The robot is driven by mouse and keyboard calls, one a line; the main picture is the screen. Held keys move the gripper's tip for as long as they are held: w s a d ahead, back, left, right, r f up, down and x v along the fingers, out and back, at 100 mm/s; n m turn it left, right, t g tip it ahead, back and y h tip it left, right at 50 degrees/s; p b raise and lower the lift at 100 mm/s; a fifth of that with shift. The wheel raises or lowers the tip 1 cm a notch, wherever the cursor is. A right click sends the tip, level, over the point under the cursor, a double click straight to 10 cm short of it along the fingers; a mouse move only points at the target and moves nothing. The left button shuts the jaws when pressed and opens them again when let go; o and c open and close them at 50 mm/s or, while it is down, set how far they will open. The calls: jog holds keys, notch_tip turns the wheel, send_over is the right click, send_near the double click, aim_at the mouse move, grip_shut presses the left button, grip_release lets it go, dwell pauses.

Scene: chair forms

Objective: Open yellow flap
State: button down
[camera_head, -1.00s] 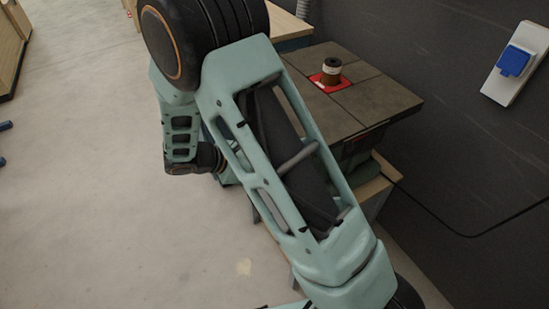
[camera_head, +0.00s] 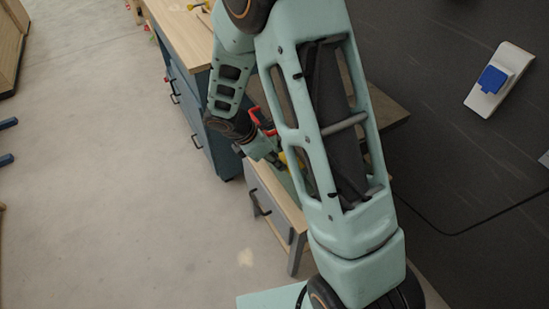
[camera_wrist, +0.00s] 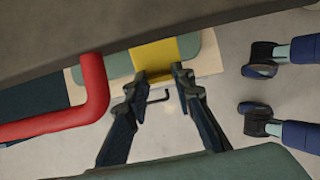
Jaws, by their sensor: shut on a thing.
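The yellow flap (camera_wrist: 155,56) sits at the top middle of the wrist view, in front of a green surface with a pale wooden edge. My gripper (camera_wrist: 158,77) has its two dark fingers on either side of the flap's lower end and is shut on it. In the head view a small yellow patch (camera_head: 284,159) shows beside my gripper (camera_head: 277,158), mostly hidden by my arm. How far the flap is turned cannot be told.
A red bar (camera_wrist: 93,105) runs close on the left in the wrist view, under a dark tabletop edge (camera_wrist: 110,42). A wooden-topped bench (camera_head: 183,37) with blue drawers stands behind.

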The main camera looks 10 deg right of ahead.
jog(key=shift+w+d+r, duration=0.15)
jog(key=shift+d+r, duration=0.05)
jog(key=shift+d, duration=0.1)
jog(key=c, duration=1.6)
grip_release()
jog(key=shift+f, duration=0.1)
jog(key=shift+a, duration=0.1)
jog(key=v, duration=1.2)
